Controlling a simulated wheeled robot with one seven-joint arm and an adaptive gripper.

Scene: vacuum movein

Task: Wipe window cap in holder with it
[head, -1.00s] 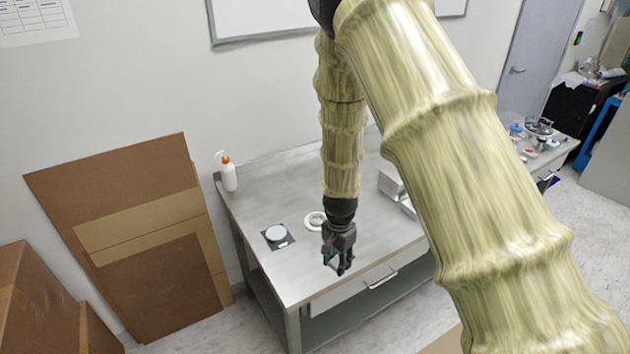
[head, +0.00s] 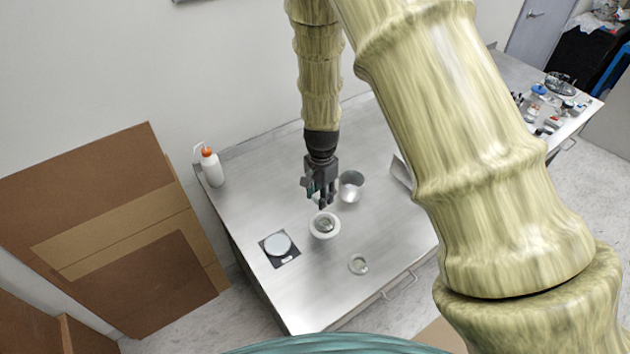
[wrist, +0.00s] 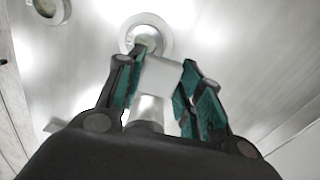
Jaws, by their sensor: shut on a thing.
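The holder is a white ring (head: 312,229) standing on the steel bench, with a round grey window cap (head: 325,224) seated in it. In the wrist view the holder (wrist: 168,40) is at the top centre, partly covered by a fingertip. My gripper (head: 321,203) hangs just behind and above the holder in the head view. In the wrist view its teal-padded fingers are shut on a pale, squarish piece (wrist: 158,77), which looks like a wipe. Whether this piece touches the cap cannot be told.
A metal cup (head: 351,188) stands close behind the gripper's right. A bottle (head: 211,168) stands at the back left of the bench (head: 265,190).

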